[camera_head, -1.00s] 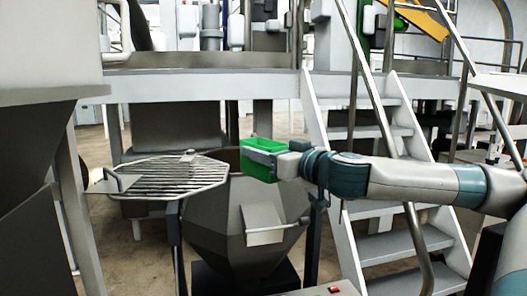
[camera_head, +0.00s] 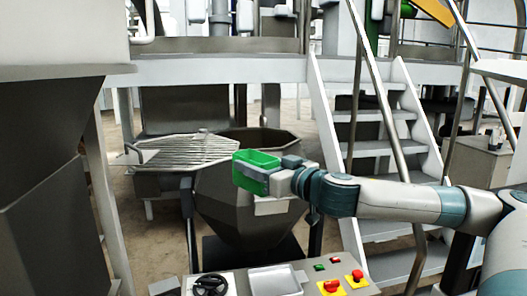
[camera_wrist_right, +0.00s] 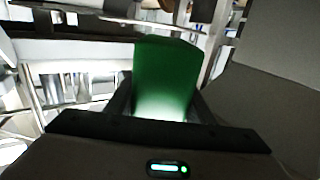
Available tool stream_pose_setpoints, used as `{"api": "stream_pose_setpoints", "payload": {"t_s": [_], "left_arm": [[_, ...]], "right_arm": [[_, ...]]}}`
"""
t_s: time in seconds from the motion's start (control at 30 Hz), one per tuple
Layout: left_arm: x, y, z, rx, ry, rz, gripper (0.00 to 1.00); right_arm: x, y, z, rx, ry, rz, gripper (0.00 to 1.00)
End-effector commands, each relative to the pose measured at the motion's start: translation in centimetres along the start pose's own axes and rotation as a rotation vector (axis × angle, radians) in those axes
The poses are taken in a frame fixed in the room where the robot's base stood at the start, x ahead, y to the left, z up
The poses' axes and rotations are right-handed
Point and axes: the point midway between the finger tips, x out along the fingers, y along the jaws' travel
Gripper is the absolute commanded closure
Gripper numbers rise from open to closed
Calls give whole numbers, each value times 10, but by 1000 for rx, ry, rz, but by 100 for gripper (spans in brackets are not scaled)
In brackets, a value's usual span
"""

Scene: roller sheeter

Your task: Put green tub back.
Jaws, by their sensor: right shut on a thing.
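The green tub (camera_head: 258,159) is in my right gripper (camera_head: 268,178), which is shut on it. The tub is held in the air in front of the grey hopper (camera_head: 240,209), overlapping its rim in the head view. In the right wrist view the green tub (camera_wrist_right: 166,80) stands up between the two dark fingers. The tub's inside is only partly seen, so I cannot tell what it holds. My left gripper is not in view.
A barred grate (camera_head: 190,150) lies at the left of the hopper's top. A control panel (camera_head: 325,276) with red buttons and a shallow tray (camera_head: 274,280) is at the bottom. White stairs (camera_head: 378,145) rise behind my right arm. A large grey machine (camera_head: 45,170) fills the left.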

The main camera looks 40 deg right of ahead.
Motion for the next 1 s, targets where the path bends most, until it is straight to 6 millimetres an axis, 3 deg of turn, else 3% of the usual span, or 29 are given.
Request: {"api": "stream_pose_setpoints", "payload": {"t_s": [0.37, 0.7, 1.0], "left_arm": [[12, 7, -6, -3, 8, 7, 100], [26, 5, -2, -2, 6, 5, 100], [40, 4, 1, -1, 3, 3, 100]], "right_arm": [[14, -40, 79, 10, -2, -62, 84], [14, -109, 182, 13, 0, -114, 84], [-2, -172, 258, 13, 1, -106, 84]]}}
